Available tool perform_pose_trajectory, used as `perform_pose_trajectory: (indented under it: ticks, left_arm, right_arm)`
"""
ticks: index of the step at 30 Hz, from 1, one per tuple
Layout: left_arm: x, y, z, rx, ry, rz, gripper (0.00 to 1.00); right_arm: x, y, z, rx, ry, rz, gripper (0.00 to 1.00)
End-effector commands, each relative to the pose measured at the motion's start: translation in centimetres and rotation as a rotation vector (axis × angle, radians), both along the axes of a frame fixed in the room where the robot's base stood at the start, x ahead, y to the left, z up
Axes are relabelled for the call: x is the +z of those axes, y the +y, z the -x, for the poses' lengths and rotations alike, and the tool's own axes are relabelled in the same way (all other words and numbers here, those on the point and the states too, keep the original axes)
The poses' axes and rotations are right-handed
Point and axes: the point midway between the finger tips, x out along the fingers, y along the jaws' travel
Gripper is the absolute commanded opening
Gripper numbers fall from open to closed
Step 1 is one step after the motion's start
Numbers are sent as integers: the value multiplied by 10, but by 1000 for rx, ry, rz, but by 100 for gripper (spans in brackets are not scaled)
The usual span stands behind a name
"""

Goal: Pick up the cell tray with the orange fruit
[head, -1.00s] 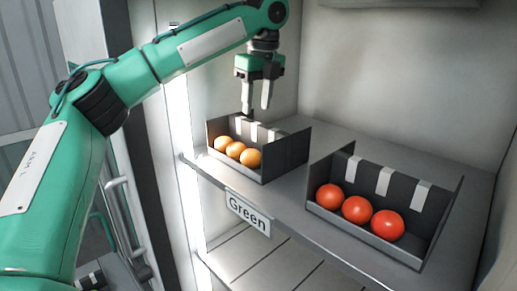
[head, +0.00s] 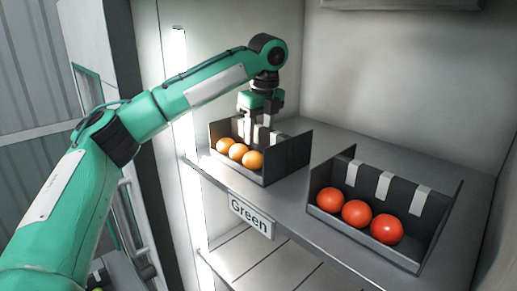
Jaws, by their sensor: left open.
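The cell tray with the orange fruit (head: 287,166) is a dark grey box with raised end walls. It stands on the left part of the shelf, with three orange fruits (head: 238,152) in a row along its front. My left gripper (head: 258,136) points straight down at the back of this tray, behind the fruits. It is open, its fingers at the height of the tray's back wall and pale strips. The fingertips are partly hidden, so I cannot tell whether they touch the tray. My right gripper is not in view.
A second dark tray (head: 449,220) with three red fruits (head: 356,213) stands to the right on the same shelf (head: 300,217). A "Green" label (head: 250,214) hangs on the shelf's front edge. Cabinet walls close the back and right. A gap of bare shelf separates the trays.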

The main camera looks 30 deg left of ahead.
Motion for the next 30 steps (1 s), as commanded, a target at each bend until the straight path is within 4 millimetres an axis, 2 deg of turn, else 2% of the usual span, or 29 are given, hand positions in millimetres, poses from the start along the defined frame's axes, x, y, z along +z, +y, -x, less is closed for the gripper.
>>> perform_pose_trajectory:
  ticks: [7, 8, 14, 30]
  left_arm:
    - [-1, 0, 0, 0, 0, -1, 44]
    - [-1, 0, 0, 0, 0, -1, 40]
    - [-1, 0, 0, 0, 0, 0, 0]
    - [-1, 0, 0, 0, 0, 0, 0]
  right_arm:
    - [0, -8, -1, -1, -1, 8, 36]
    - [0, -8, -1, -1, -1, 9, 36]
    - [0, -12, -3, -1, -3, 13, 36]
    - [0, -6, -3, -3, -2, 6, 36]
